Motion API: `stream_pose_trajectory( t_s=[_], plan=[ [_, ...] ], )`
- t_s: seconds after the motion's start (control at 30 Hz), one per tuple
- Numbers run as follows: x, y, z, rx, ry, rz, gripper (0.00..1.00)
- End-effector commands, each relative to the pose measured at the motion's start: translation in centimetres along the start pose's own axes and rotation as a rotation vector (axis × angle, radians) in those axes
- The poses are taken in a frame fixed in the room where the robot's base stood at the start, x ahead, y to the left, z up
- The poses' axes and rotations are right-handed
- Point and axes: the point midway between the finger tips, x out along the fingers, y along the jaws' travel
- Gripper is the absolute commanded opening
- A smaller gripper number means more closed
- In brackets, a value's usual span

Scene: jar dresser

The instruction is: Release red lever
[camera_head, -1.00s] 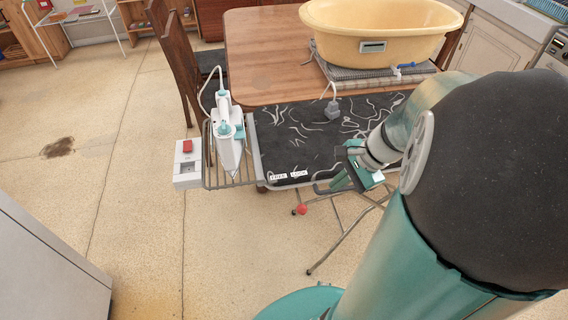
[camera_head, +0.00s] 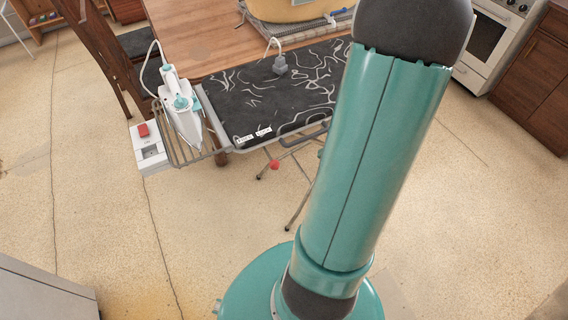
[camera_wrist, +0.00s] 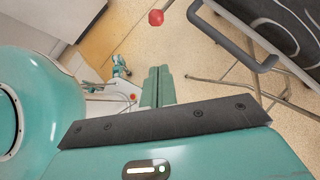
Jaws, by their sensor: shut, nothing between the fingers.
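The red lever (camera_head: 275,164) ends in a red ball under the front edge of the dark, patterned ironing board (camera_head: 240,92). Its ball also shows at the top of the wrist view (camera_wrist: 156,17), close to the board's grey loop handle (camera_wrist: 235,42). My gripper (camera_wrist: 158,76) shows in the wrist view with its teal fingers shut together and empty. The red ball lies beyond the fingertips, clearly apart from them. In the head view my gripper is hidden behind my arm.
A white and teal iron (camera_head: 182,108) rests on the wire rack (camera_head: 190,150) at the board's left end. A white box with a red switch (camera_head: 148,148) is beside it. Thin metal legs (camera_head: 298,205) stand below the board. Open floor lies in front.

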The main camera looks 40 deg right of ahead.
Motion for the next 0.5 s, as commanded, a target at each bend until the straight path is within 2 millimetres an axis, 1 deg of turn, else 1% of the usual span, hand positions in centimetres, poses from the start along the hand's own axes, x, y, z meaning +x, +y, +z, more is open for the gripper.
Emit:
stream_pose_trajectory(
  t_s=[0.3,0.37,0.5],
  plan=[
    [0.1,-0.2,-0.1,-0.003,0.0,0.001,0.0],
    [0.4,-0.1,-0.1,-0.003,0.0,0.002,0.0],
    [2.2,0.0,0.0,-0.002,-0.001,0.005,0.0]
  ],
)
